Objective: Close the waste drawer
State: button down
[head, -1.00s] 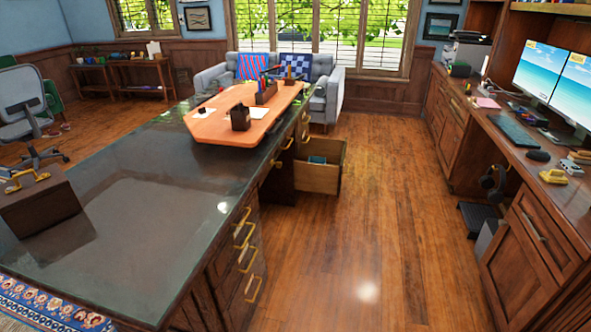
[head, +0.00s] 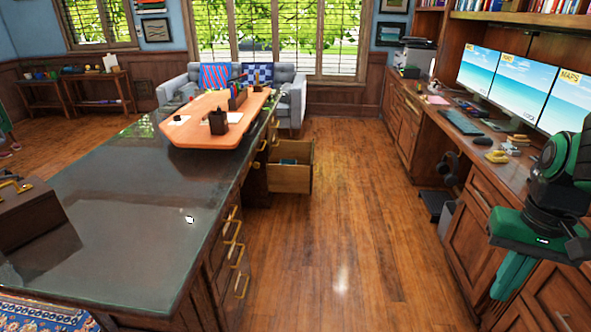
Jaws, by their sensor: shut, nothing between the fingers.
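The open drawer (head: 290,180), pulled out from the far end of the desk's right side, has a light wood front and box. Something teal lies inside it; I cannot make out what. The drawer stands out into the aisle and is some distance ahead of me. Green and black links of my arm show at the right edge in the head view, far from the drawer. My gripper itself is not in view.
The dark-topped desk (head: 130,215) runs along the left, with shut brass-handled drawers (head: 232,255) nearest me. The wooden floor (head: 345,215) between desk and right-hand counter (head: 455,135) is clear. A sofa (head: 290,95) stands at the back.

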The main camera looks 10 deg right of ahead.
aim_at(298, 179)
jog(key=u, duration=0.1)
jog(key=i, duration=3.6)
jog(key=z, duration=0.5)
